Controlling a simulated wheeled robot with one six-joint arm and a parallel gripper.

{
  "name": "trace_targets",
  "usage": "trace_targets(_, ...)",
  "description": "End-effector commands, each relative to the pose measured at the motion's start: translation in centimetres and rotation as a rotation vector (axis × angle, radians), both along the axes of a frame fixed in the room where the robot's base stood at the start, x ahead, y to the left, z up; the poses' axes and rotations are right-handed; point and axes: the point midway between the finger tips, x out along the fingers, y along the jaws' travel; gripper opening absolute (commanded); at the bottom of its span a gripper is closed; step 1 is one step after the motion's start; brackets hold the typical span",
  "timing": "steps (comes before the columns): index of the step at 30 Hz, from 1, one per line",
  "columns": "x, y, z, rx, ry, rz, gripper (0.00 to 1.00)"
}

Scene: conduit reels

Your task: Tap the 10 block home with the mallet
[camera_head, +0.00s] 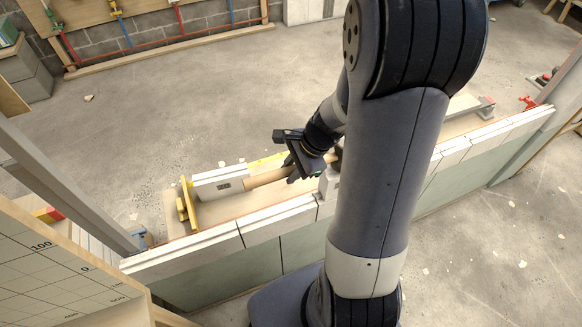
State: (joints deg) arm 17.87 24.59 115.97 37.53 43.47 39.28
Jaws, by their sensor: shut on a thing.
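My gripper (292,174) is shut on a mallet's light wooden handle (264,178), which lies slantwise above the top of the low wall. A brown part, perhaps the mallet's head, shows to the right of the gripper, mostly hidden by my arm. A pale grey block (327,186) stands just right of the gripper on the wall top, partly behind my arm. I cannot read a 10 on either block, so I cannot tell which is the 10 block.
A yellow upright piece (186,203) stands at the left end of the wall-top channel. White blocks (272,222) line the near edge of the wall. A red clamp (528,103) sits at the far right. A gridded board (60,265) fills the lower left. Open concrete floor lies behind.

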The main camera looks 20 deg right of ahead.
Motion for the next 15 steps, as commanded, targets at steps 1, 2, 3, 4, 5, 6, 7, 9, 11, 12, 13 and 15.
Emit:
trace_targets(1, 0.0, 0.0, -1.0, -0.001, -0.001, 0.000, 0.00)
trace_targets(2, 0.1, 0.0, -0.5, -0.001, -0.002, 0.000, 0.00)
trace_targets(3, 0.1, 0.0, -0.4, -0.001, -0.002, 0.000, 0.00)
trace_targets(4, 0.1, 0.0, -0.3, -0.001, -0.002, 0.000, 0.00)
trace_targets(5, 0.1, 0.0, -0.3, -0.001, -0.002, 0.000, 0.00)
trace_targets(6, 0.1, 0.0, -0.3, -0.001, -0.002, 0.000, 0.00)
trace_targets(7, 0.1, 0.0, -0.2, -0.001, -0.002, 0.000, 0.00)
trace_targets(9, 0.1, 0.0, 0.2, -0.001, -0.002, 0.000, 0.00)
trace_targets(11, 0.1, 0.0, 0.7, -0.001, -0.002, 0.000, 0.00)
trace_targets(12, 0.1, 0.0, 1.2, -0.001, -0.002, 0.000, 0.00)
trace_targets(13, 0.1, 0.0, 1.5, -0.001, -0.003, 0.000, 0.00)
trace_targets(15, 0.1, 0.0, 2.4, -0.001, -0.003, 0.000, 0.00)
